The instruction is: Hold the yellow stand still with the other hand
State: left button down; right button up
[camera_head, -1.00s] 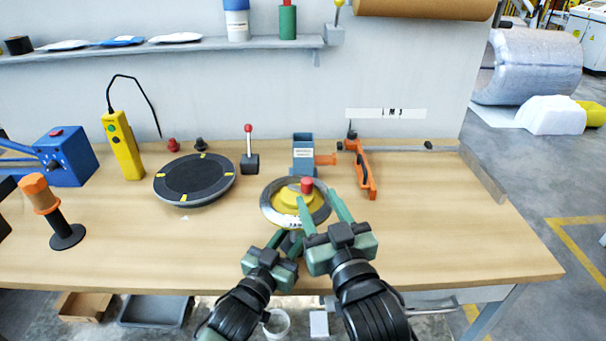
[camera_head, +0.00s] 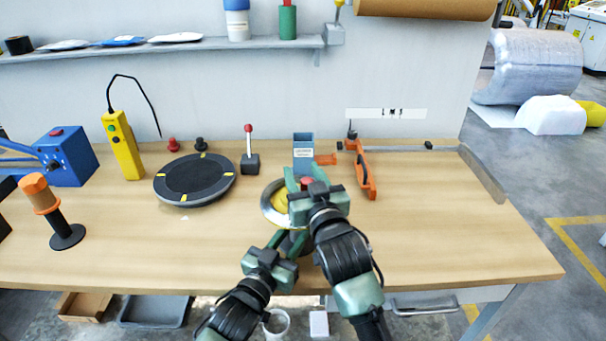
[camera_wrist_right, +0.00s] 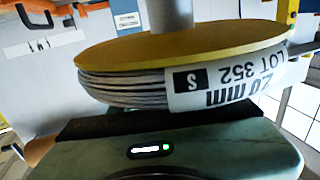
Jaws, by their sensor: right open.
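The yellow stand (camera_head: 281,200) is on the table, with a grey coil (camera_head: 267,206) around it. Its red top (camera_head: 307,181) shows between my right gripper's fingers. My right gripper (camera_head: 304,178) is open over the stand and hides its right part. In the right wrist view, the stand's yellow disc (camera_wrist_right: 190,52) lies above the coil (camera_wrist_right: 120,88), which bears a white label (camera_wrist_right: 235,85); the grey post (camera_wrist_right: 170,14) rises from the disc. My left gripper (camera_head: 287,240) is low at the stand's near side; whether its jaws are shut on anything is unclear.
A round black turntable (camera_head: 194,178) lies to the left. A small lever block (camera_head: 250,164), a blue-grey dispenser (camera_head: 303,150) and an orange tool (camera_head: 362,170) stand behind. The table (camera_head: 450,220) is clear on the right.

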grip_shut()
jog(key=shift+a+n+y, duration=0.1)
jog(key=shift+n+y, duration=0.2)
jog(key=shift+y, duration=0.2)
jog(key=n+g+y, duration=0.1)
jog(key=n+y, duration=0.1)
jog(key=y, duration=0.1)
jog(key=shift+s+a+g, duration=0.1)
jog(key=shift+a+g, duration=0.15)
jog(key=shift+g, duration=0.15)
jog(key=n+g+y, duration=0.1)
jog(key=n+y, duration=0.1)
jog(key=a+n+g+y, duration=0.1)
jog(key=y, duration=0.1)
jog(key=shift+s+r+g, duration=0.15)
jog(key=shift+s+g, duration=0.15)
jog(key=shift+s, duration=0.05)
jog(key=shift+n, duration=0.4)
jog(key=shift+g+y, duration=0.3)
jog(key=shift+g, duration=0.1)
